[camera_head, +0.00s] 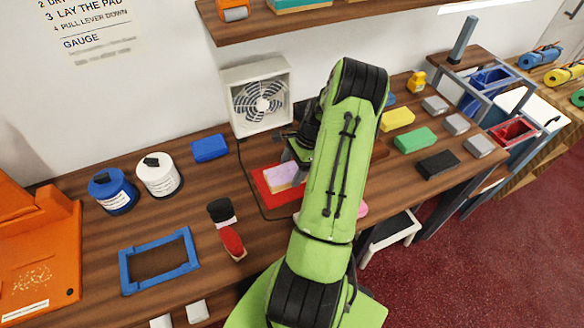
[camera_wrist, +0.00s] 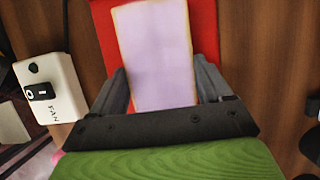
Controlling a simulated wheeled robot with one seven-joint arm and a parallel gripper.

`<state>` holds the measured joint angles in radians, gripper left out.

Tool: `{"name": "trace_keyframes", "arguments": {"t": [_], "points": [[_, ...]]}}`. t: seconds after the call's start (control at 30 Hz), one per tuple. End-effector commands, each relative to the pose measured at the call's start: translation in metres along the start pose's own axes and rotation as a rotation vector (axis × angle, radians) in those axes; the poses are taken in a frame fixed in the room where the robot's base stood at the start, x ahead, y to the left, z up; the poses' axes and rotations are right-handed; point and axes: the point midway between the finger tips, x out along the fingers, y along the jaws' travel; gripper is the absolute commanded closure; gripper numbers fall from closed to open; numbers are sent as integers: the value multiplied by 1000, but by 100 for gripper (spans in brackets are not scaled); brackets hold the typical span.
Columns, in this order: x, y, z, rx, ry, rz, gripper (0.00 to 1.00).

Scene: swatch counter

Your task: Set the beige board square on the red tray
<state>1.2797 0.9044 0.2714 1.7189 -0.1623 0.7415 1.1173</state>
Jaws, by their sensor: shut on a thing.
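The beige board (camera_head: 285,174) shows a pale lavender face with thin beige edges. It lies over the red tray (camera_head: 262,188) in the middle of the counter, and I cannot tell whether it rests on it or hangs just above. In the wrist view the board (camera_wrist: 155,55) is between the two grey fingers of my gripper (camera_wrist: 158,68), which is shut on it. Its long edges run roughly along those of the red tray (camera_wrist: 204,30), with red showing on both sides. In the head view my arm hides the tray's right part and most of my gripper (camera_head: 296,150).
A fan (camera_head: 259,96) stands just behind the tray. Its white switch box (camera_wrist: 45,88) and a cord are close on the left. Several coloured blocks lie to the right.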

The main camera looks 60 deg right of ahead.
Motion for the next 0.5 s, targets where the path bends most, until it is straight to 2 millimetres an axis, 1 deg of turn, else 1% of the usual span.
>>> {"name": "trace_keyframes", "arguments": {"t": [0.23, 0.27, 0.3, 0.4, 0.5], "points": [[3, 0, -1, -1, 0, 0, 58], [3, 0, -1, -1, 0, 0, 19], [3, 0, -1, -1, 0, 0, 13], [3, 0, -1, -1, 0, 0, 0], [3, 0, -1, 0, 0, 0, 0]]}}
